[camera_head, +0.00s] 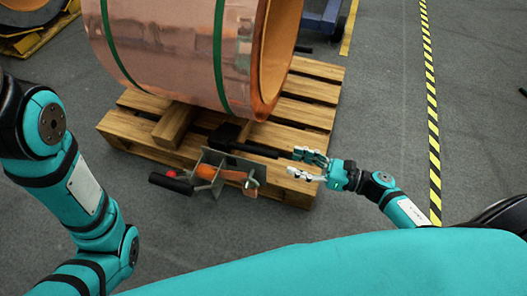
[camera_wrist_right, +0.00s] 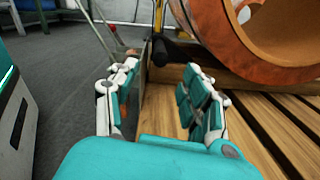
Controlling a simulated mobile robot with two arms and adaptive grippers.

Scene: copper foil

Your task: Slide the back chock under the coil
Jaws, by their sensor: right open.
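The copper coil (camera_head: 165,50), with green straps, lies on its side on a wooden pallet (camera_head: 320,90). It also shows in the right wrist view (camera_wrist_right: 250,60). A wooden block (camera_head: 174,123), which looks like a chock, sits on the pallet by the coil's lower left. I cannot tell whether it touches the coil; any other chock is hard to make out. A black mallet (camera_head: 226,134) lies on the pallet below the coil, its handle pointing right. My right gripper (camera_head: 296,162) is open and empty just beyond the handle's end; it also shows in the right wrist view (camera_wrist_right: 160,68). My left gripper is out of view.
A grey tool tray (camera_head: 211,158) with black and orange handles stands at the pallet's near edge, left of my right gripper. A yellow-black floor stripe (camera_head: 433,130) runs along the right. The grey floor between pallet and stripe is clear.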

